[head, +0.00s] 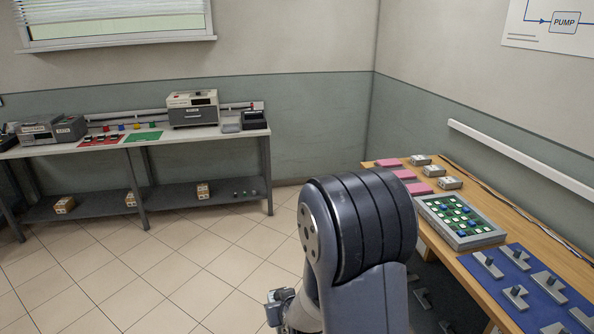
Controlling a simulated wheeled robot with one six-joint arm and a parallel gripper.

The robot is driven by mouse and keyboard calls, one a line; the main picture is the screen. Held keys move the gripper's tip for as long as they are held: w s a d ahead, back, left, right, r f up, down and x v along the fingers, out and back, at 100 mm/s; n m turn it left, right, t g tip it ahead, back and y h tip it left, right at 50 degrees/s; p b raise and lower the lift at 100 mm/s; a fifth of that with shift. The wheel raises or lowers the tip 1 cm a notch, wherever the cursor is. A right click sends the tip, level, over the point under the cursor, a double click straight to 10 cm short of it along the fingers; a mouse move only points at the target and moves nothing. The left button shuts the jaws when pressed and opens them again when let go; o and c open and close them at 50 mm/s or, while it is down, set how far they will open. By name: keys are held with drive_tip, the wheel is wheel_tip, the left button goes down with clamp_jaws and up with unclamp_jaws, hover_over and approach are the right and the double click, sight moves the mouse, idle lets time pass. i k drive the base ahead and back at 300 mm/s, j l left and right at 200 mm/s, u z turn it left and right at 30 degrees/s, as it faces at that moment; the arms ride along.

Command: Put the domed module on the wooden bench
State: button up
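The wooden bench (473,284) runs along the right wall, with its near end cut off by the picture edge. I cannot make out the domed module for certain. Small coloured pieces (121,127) on the grey bench at the left and small round-topped pieces (245,194) on its lower shelf are too small to tell apart. My gripper (273,308) is low in the middle, over the floor, left of the wooden bench and away from both benches. My arm partly hides it, so I cannot tell its opening or whether it holds anything.
The wooden bench carries pink blocks (404,174), pale modules (449,183), a grey tray (480,241) with green, white and blue cells, and a blue mat (515,262) with grey pieces. The grey bench (200,134) carries instruments. Tiled floor (190,255) between is clear.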

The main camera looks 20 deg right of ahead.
sight(485, 202)
drive_tip(key=i+l+z, duration=0.15)
drive_tip(key=i, duration=0.55)
drive_tip(key=i+l+z, duration=0.2)
drive_tip(key=i, duration=0.5)
drive_tip(key=i+z, duration=0.4)
drive_tip(key=i+j+z, duration=0.15)
drive_tip(key=z, duration=0.2)
drive_tip(key=i+j+z, duration=0.4)
drive_tip(key=i+z, duration=0.1)
drive_tip(key=z, duration=0.3)
drive_tip(key=i+z, duration=0.15)
drive_tip(key=z, duration=0.25)
drive_tip(key=i+j+z, duration=0.1)
drive_tip(key=z, duration=0.25)
drive_tip(key=i+j+z, duration=0.1)
drive_tip(key=z, duration=0.3)
drive_tip(key=i+j+z, duration=0.15)
drive_tip(key=z, duration=0.2)
drive_tip(key=i+j+z, duration=0.1)
drive_tip(key=z, duration=0.25)
drive_tip(key=i+j+z, duration=0.1)
drive_tip(key=j+z, duration=0.25)
drive_tip(key=l, duration=0.1)
